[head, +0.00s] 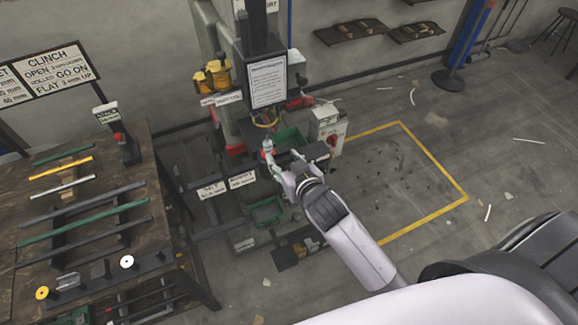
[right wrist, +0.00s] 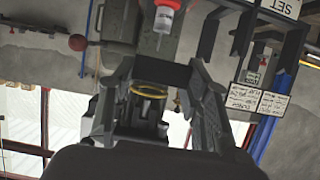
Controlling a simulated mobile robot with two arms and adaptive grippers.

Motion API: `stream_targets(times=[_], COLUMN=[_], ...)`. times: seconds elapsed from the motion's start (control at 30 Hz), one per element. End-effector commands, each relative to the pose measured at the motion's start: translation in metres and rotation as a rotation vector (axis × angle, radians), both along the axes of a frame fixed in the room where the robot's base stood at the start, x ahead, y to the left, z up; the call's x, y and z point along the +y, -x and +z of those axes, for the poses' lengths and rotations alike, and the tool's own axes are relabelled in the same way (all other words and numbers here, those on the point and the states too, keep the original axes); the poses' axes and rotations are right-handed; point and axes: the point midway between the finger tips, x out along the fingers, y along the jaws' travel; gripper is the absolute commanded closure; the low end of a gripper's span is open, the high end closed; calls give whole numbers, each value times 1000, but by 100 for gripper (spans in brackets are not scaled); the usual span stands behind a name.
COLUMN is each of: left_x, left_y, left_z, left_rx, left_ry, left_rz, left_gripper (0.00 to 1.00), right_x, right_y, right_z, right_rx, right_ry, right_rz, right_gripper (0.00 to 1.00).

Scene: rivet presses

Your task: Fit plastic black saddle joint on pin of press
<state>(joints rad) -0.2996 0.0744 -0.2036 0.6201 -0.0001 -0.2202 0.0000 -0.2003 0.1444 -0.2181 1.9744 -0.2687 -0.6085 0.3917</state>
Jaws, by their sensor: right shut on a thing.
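The press (head: 227,123) stands at the back centre, with a grey-green body and a dark upper head. My right gripper (head: 268,152) reaches to the front of its working area. In the right wrist view, the right gripper (right wrist: 160,76) is shut on a dark piece (right wrist: 160,70) spanning its fingertips. This looks like the black saddle joint, but its shape is unclear. In the head view the piece is too small to make out. A yellow ring (right wrist: 148,91) shows behind the fingers. I cannot pick out the pin or tell whether the piece touches it. My left gripper is not in view.
A workbench (head: 130,163) with coloured bars fills the left. A white control box (head: 328,128) with a red part stands right of the press. Green bins (head: 266,211) sit low in front. Yellow floor tape (head: 433,160) bounds open floor on the right.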

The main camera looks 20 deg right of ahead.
Motion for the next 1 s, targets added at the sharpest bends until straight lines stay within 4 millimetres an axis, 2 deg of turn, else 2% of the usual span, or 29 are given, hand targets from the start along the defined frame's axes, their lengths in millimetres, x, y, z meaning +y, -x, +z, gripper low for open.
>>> stream_targets(times=[1.0], left_x=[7], left_y=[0], left_z=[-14], left_rx=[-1], left_ry=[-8], left_rz=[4], left_gripper=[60], right_x=[3], right_y=[-101], right_z=[-6], right_rx=[-1], right_ry=[1], right_rz=[-1], right_gripper=[77])
